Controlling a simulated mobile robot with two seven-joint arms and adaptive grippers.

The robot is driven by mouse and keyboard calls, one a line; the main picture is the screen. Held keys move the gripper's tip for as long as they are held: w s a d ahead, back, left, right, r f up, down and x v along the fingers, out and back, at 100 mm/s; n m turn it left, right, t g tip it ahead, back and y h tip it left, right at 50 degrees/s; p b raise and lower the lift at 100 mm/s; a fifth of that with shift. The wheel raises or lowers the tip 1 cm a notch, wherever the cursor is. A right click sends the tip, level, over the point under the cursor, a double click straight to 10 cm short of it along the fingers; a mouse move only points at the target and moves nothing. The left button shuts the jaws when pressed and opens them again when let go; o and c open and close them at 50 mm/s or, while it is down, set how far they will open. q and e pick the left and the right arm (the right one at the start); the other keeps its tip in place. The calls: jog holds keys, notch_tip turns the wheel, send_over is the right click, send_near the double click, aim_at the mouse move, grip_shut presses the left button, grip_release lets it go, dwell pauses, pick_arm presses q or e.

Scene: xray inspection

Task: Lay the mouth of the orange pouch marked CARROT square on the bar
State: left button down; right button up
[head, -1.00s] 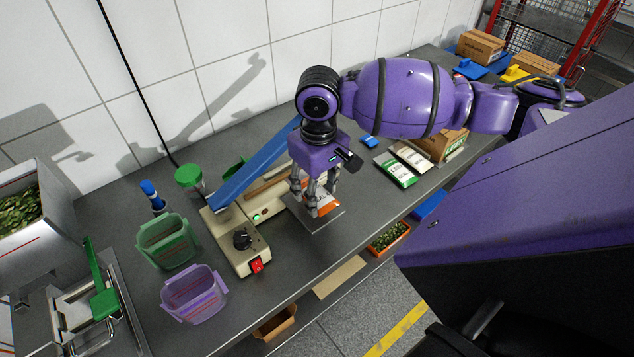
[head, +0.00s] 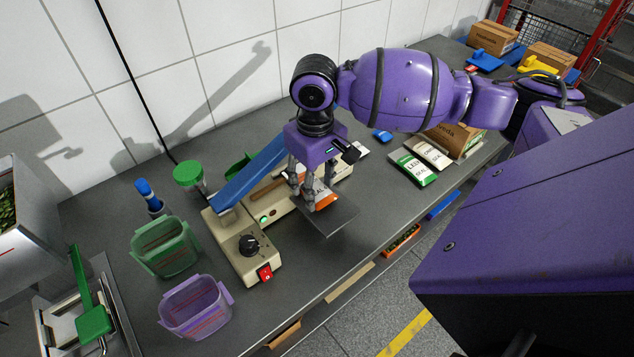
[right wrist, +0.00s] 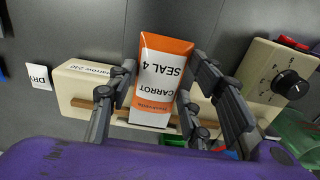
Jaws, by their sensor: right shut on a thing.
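The orange pouch marked CARROT (right wrist: 158,72) is between the fingers of my right gripper (right wrist: 165,118), its label upside down in the right wrist view. In the head view the pouch (head: 322,200) shows below my right gripper (head: 312,188), over the sealer's front side. The beige sealer (head: 232,235) has a raised blue lever arm (head: 250,172). Its brown bar (head: 268,188) runs lengthwise; in the right wrist view the bar (right wrist: 82,104) passes behind the pouch's white end. Whether that end touches the bar cannot be told. My left gripper is not in view.
A grey plate (head: 335,222) lies beneath the pouch in front of the sealer. Green (head: 165,250) and purple (head: 195,308) tubs stand left of it. LEEK (head: 412,170) and other pouches and a cardboard box (head: 455,138) lie to the right.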

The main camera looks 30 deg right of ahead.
aim_at(316, 188)
jog(key=shift+w+r, duration=0.15)
jog(key=shift+r, duration=0.05)
jog(key=shift+f, duration=0.1)
jog(key=o, duration=1.2)
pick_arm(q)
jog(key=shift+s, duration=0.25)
pick_arm(e)
notch_tip(316, 188, up, 12)
